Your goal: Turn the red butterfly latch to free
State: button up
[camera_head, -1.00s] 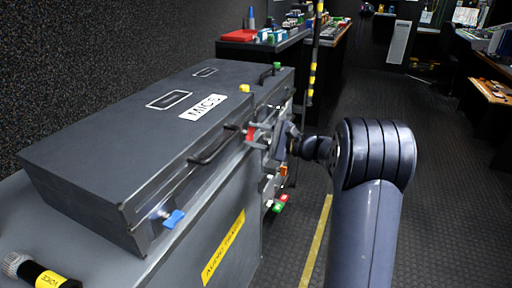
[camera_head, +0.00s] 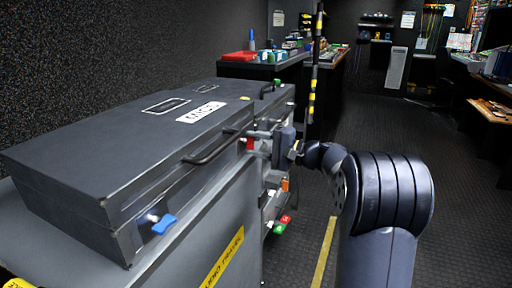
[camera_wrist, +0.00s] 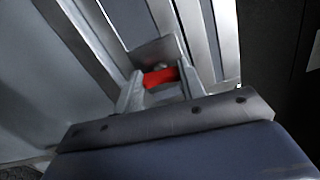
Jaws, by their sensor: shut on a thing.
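The red butterfly latch (camera_head: 250,143) is on the front face of the dark grey case labelled MICS (camera_head: 150,140). In the wrist view the red latch (camera_wrist: 160,77) sits between the two fingers, in front of a metal plate. My gripper (camera_head: 262,140) reaches it from the right, and its fingers (camera_wrist: 158,92) are shut on the latch. Part of the latch is hidden by the fingers. A blue latch (camera_head: 164,224) is on the same front face, nearer the camera.
A black carry handle (camera_head: 208,152) juts out between the two latches. Coloured clips (camera_head: 282,224) hang low beside the case stand. A striped pole (camera_head: 313,75) stands behind my gripper. The floor to the right (camera_head: 400,130) is clear.

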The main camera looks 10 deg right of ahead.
jog(key=o, duration=1)
jog(key=p+v, duration=0.2)
jog(key=v, duration=0.9)
jog(key=shift+p, duration=0.35)
jog(key=shift+a, duration=0.1)
jog(key=b+x, duration=0.2)
jog(key=x, duration=0.9)
jog(key=shift+b, duration=0.4)
jog(key=shift+m+p, duration=0.3)
jog(key=shift+p, duration=0.15)
